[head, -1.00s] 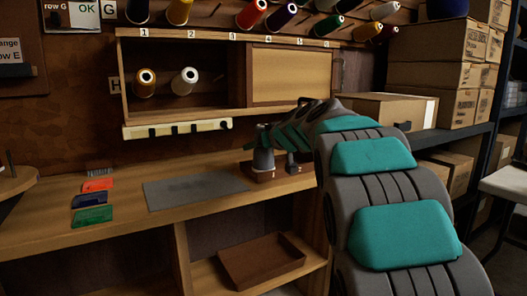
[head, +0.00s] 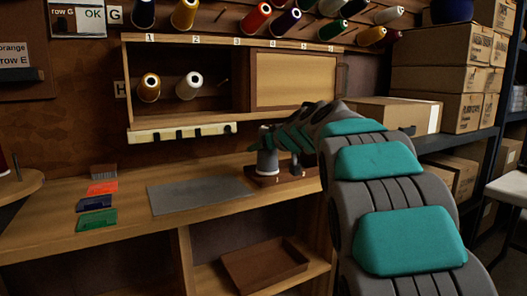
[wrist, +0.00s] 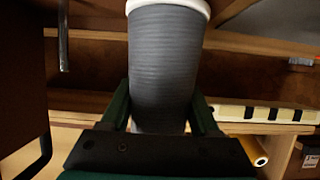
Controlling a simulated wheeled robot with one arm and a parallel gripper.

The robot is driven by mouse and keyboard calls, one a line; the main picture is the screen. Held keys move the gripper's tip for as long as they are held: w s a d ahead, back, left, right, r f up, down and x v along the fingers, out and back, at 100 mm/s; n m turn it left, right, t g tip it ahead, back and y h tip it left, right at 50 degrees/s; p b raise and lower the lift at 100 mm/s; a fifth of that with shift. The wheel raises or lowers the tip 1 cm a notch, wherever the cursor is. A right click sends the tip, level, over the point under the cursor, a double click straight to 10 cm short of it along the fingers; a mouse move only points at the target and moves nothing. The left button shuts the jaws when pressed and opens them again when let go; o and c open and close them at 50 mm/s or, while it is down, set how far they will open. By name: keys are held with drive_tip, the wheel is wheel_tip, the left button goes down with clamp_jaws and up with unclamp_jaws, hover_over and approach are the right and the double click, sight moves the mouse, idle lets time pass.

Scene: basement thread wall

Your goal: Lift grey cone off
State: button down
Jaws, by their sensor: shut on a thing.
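The grey cone (head: 267,163) is upright at the small dark brown stand (head: 281,182) on the workbench, below the right half of the wall cabinet. I cannot tell whether its base touches the stand. My gripper (head: 266,145) is shut on the cone's upper part. In the wrist view the grey cone (wrist: 163,65) fills the middle, with its pale base rim at the top edge. My gripper's green fingers (wrist: 160,100) press on its two sides. The cone's tip is hidden behind the gripper's dark palm bar.
A second small item (head: 296,164) stands on the stand's right part. A grey mat (head: 200,195) and several coloured cards (head: 97,217) lie to the left. The cabinet (head: 220,90) with gold and white cones is above. Cardboard boxes (head: 432,80) fill the right shelves.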

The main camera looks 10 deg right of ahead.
wheel_tip(320, 180, up, 9)
drive_tip(key=shift+r+p, duration=0.15)
drive_tip(key=shift+p, duration=0.5)
drive_tip(key=shift+r, duration=0.1)
wheel_tip(320, 180, up, 4)
drive_tip(key=p, duration=0.2)
drive_tip(key=shift+p, duration=0.3)
idle(0.4)
